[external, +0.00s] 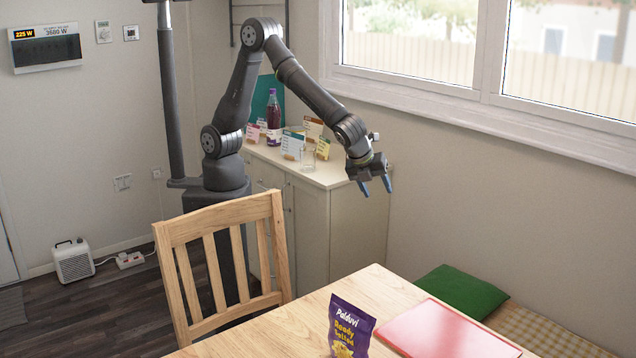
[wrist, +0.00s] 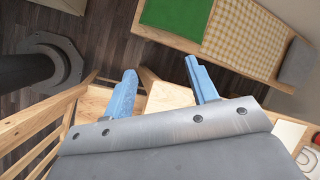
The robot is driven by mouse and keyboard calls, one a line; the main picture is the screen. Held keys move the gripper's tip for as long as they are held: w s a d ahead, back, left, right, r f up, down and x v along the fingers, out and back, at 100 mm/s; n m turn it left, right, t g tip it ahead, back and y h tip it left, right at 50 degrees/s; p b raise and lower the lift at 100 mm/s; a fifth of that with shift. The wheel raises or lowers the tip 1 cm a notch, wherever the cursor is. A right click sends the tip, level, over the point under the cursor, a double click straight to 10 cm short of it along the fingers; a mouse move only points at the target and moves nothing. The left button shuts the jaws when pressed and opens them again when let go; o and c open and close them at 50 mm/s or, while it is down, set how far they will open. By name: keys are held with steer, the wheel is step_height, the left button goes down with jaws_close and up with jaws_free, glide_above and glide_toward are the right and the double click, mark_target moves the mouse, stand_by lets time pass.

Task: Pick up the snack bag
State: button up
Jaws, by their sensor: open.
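The snack bag (external: 350,328) is purple with yellow print and stands upright on the wooden table (external: 300,322), near its front edge in the external view. Its bottom is cut off by the picture edge. My gripper (external: 376,188) is open and empty, high above and behind the table, beside the cabinet. In the wrist view my gripper (wrist: 162,95) shows two blue fingers spread apart with nothing between them. The snack bag is not visible in the wrist view.
A red board (external: 445,333) lies on the table right of the bag. A wooden chair (external: 225,255) stands at the table's left. A cabinet (external: 305,195) with a bottle (external: 273,118) and cards is behind. A green cushion (external: 461,291) lies on the bench beyond the table.

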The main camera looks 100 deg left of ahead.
steer(key=s+d+r+n+h, duration=0.2)
steer(key=d+n+h, duration=0.25)
steer(key=d, duration=1.55)
steer(key=n+h, duration=0.3)
steer(key=n, duration=0.3)
glide_toward(344, 306)
steer(key=x, duration=0.7)
steer(key=shift+a, duration=0.2)
steer(key=shift+x, duration=2.65)
steer(key=shift+d+r, duration=0.1)
steer(key=shift+d, duration=0.1)
jaws_close()
